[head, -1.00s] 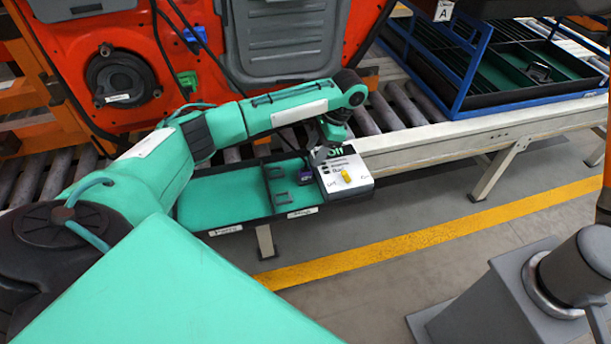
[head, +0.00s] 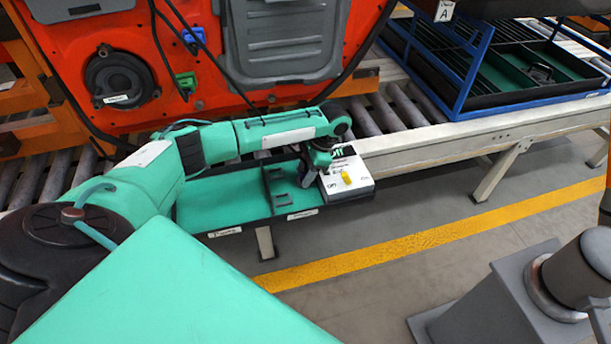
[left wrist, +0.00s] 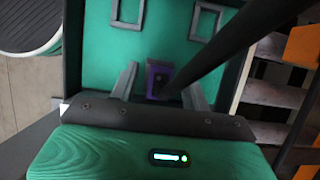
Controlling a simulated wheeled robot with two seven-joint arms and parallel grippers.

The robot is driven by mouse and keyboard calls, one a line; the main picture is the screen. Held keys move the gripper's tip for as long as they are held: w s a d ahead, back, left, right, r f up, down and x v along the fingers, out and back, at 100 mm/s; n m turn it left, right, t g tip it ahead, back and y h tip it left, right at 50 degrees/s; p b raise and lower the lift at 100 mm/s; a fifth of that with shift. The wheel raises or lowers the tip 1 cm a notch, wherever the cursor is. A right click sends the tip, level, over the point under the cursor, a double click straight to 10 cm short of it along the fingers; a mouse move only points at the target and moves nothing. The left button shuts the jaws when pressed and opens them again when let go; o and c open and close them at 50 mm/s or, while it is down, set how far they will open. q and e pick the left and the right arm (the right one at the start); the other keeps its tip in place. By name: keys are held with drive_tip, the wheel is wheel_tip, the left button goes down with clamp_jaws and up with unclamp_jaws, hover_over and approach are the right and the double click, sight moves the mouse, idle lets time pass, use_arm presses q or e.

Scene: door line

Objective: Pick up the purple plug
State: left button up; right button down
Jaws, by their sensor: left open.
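The purple plug (left wrist: 157,80) sits on the green floor of the tray in the left wrist view, partly hidden by a dark cable or rod that crosses in front. My left gripper (left wrist: 160,88) is open, with one finger on each side of the plug and none seen touching it. In the head view my left gripper (head: 316,172) is over the right part of the tray, beside the white box, and its arm hides the plug. My right gripper is not in view.
The green tray (head: 222,205) has dark dividers and labels on its front edge. An orange door panel (head: 150,40) with blue and green connectors stands behind. A blue-framed rack (head: 470,70) is at the right.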

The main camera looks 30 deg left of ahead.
sight(305, 169)
use_arm(q)
clamp_jaws()
